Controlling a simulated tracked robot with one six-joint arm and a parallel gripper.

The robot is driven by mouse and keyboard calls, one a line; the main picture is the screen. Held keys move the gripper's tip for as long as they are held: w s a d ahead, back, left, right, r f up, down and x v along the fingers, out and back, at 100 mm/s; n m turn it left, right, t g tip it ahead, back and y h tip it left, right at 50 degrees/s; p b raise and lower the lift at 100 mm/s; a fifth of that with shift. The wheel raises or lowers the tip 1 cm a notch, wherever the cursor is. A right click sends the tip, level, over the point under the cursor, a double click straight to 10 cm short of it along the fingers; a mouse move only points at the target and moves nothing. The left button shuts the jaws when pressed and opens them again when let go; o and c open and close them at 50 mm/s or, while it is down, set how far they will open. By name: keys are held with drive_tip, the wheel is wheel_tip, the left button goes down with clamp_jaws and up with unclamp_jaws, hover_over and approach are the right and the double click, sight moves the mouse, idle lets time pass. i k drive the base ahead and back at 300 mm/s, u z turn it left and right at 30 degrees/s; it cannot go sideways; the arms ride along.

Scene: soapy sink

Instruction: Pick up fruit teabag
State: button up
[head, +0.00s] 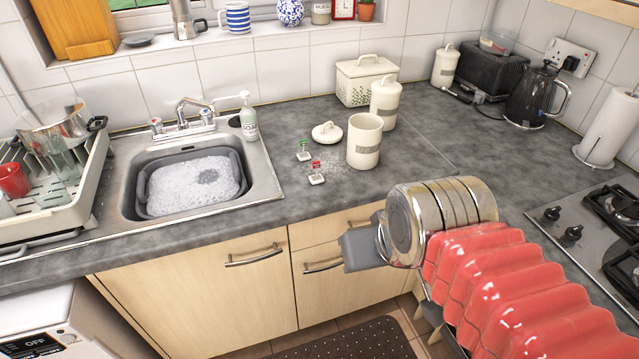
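Two small white teabags lie on the grey worktop between the sink and the open canister. The nearer teabag (317,179) has a red tag, and the farther teabag (304,156) has a green tag. The tags are too small to read, so I cannot tell for sure which is the fruit one. My gripper (358,248) is in front of the cupboard doors, below and to the right of the teabags and apart from them. Only its grey end shows beside my metal wrist, and its fingers cannot be made out clearly.
An open white canister (364,143) stands right of the teabags, and its lid (327,132) lies behind them. White specks are scattered around the teabags. The sink (130,190) holds a foamy grey basin (148,205). The worktop right of the canister is clear up to the hob (565,236).

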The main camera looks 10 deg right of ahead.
sight(317, 178)
drive_tip(key=u, duration=1.2)
drive_tip(key=i, duration=0.4)
drive_tip(key=u, duration=0.65)
